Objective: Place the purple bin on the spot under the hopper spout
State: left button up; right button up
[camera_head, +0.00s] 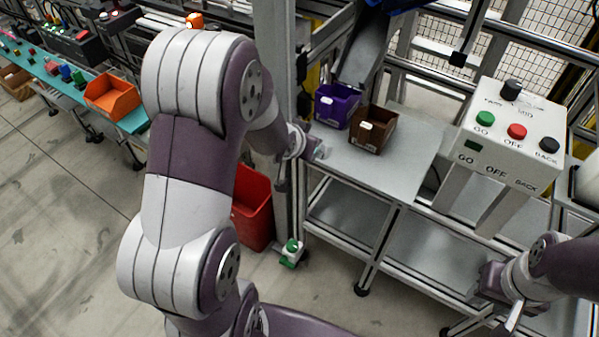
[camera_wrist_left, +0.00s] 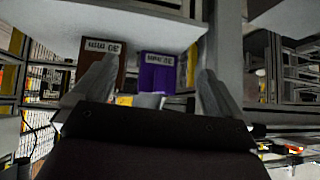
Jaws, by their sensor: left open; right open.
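The purple bin (camera_head: 334,106) stands upright on the grey table, at its back left next to a brown bin (camera_head: 371,131). The grey hopper spout (camera_head: 365,52) comes down behind and above the two bins. I cannot tell exactly what lies below its mouth. My left gripper (camera_head: 317,150) is open at the table's left edge, in front of the purple bin and apart from it. In the left wrist view the purple bin (camera_wrist_left: 157,75) shows beyond and between the open fingers (camera_wrist_left: 152,95). My right gripper (camera_head: 502,312) is open and empty at the lower right.
The grey table (camera_head: 405,160) has clear room right of the brown bin. A control box (camera_head: 512,130) with buttons stands at the right. A metal post (camera_head: 275,60) rises beside my left arm. A red bin (camera_head: 252,205) and an orange bin (camera_head: 112,97) are at left.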

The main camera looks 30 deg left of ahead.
pick_arm(q)
jog(key=s+d+g, duration=0.4)
jog(key=s, duration=0.5)
jog(key=s+d+g, duration=0.3)
jog(key=s, duration=0.6)
jog(key=shift+d+f+g, duration=0.2)
jog(key=shift+d+g, duration=0.15)
jog(key=shift+g, duration=0.05)
jog(key=shift+w, duration=0.1)
